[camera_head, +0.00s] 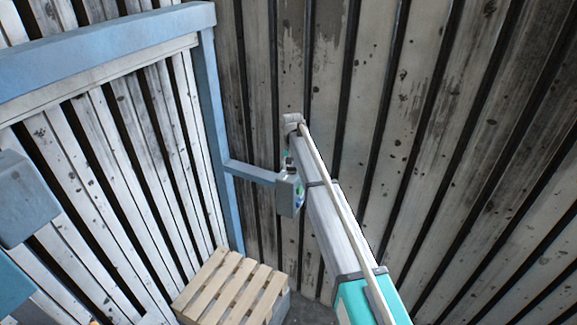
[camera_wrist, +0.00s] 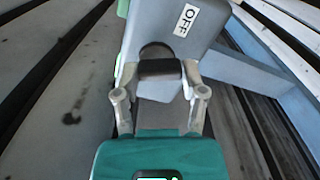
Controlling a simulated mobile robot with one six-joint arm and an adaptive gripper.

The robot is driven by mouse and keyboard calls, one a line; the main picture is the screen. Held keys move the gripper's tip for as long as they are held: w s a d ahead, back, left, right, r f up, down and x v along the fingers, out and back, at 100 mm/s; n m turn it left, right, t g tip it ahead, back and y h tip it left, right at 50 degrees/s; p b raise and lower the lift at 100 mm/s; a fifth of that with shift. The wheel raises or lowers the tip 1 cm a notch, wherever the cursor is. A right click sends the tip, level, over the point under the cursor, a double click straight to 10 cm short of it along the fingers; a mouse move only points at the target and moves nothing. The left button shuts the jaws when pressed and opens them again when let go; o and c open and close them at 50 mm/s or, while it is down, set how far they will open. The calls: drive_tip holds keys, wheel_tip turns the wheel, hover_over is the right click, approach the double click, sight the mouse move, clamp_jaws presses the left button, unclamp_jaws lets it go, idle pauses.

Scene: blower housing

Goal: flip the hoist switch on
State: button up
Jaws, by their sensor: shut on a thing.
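The hoist switch is a grey box (camera_head: 289,197) on the end of a blue bracket in the head view, left of my arm. In the wrist view the grey switch box (camera_wrist: 165,25) fills the top middle and bears a white OFF label (camera_wrist: 187,20). A dark cylindrical switch handle (camera_wrist: 160,69) sits at the lower edge of the box. My gripper (camera_wrist: 160,78) is shut on this handle, with one pale finger at each end of it. An ON label is not visible. In the head view, my arm hides most of the gripper.
A blue post (camera_head: 215,130) carries the bracket (camera_head: 250,172). A slatted wooden pallet (camera_head: 230,285) lies below the switch. Weathered plank walls (camera_head: 420,130) stand behind and to the left. A grey box (camera_head: 25,200) shows at the left edge.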

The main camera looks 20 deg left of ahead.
drive_tip(key=m, duration=0.4)
drive_tip(key=shift+d+m, duration=0.15)
drive_tip(key=shift+m, duration=0.25)
drive_tip(key=o, duration=1.1)
drive_tip(key=shift+o, duration=0.2)
drive_tip(key=shift+s, duration=0.1)
